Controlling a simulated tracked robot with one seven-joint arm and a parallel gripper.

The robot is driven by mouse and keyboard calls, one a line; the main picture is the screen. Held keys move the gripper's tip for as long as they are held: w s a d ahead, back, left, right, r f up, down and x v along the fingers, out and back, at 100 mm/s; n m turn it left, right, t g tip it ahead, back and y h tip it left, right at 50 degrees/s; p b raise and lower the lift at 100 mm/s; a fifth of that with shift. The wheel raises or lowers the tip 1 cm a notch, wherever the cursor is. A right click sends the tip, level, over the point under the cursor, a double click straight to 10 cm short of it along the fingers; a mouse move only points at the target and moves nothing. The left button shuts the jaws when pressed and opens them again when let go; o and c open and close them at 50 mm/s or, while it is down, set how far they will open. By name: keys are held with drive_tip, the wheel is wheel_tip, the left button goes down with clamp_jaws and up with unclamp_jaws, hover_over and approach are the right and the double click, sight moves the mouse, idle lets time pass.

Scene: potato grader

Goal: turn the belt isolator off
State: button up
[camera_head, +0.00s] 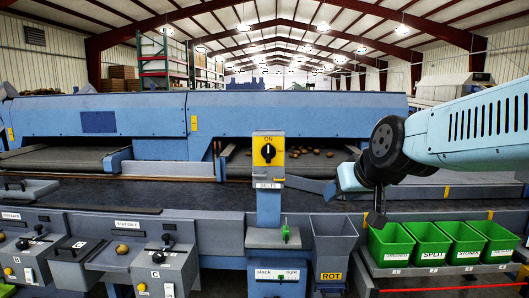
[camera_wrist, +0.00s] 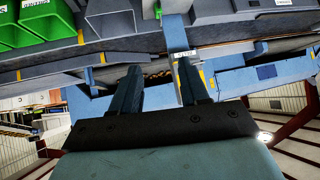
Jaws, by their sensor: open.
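The belt isolator (camera_head: 268,152) is a black rotary knob on a yellow plate, on a blue post labelled BELTS. ON is printed above the knob, and the knob looks roughly upright. My gripper (camera_head: 376,216) hangs to the right of the isolator and lower, near the green bins, well apart from it. In the wrist view, which is upside down, my gripper (camera_wrist: 160,68) has its two fingers spread with nothing between them. The post's BELTS label (camera_wrist: 184,54) shows near the right finger; I cannot make out the knob there.
Green bins (camera_head: 391,244) stand at the right, beside a grey ROT chute (camera_head: 333,246). A small green lever (camera_head: 285,231) stands on a ledge below the post. Levered boxes (camera_head: 165,270) are at left. Potatoes lie on the conveyor behind. Space before the isolator looks clear.

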drive_tip(key=w+a+r+t+y, duration=0.1)
drive_tip(key=w+a+r+t, duration=0.25)
drive_tip(key=w+a, duration=0.75)
drive_tip(key=m+t+h, duration=0.2)
drive_tip(key=t+h, duration=0.2)
drive_tip(key=t, duration=0.1)
approach(268, 150)
drive_tip(key=w, duration=0.9)
drive_tip(key=shift+w+d+f, duration=0.15)
drive_tip(key=shift+w+d, duration=0.05)
drive_tip(key=shift+w, duration=0.1)
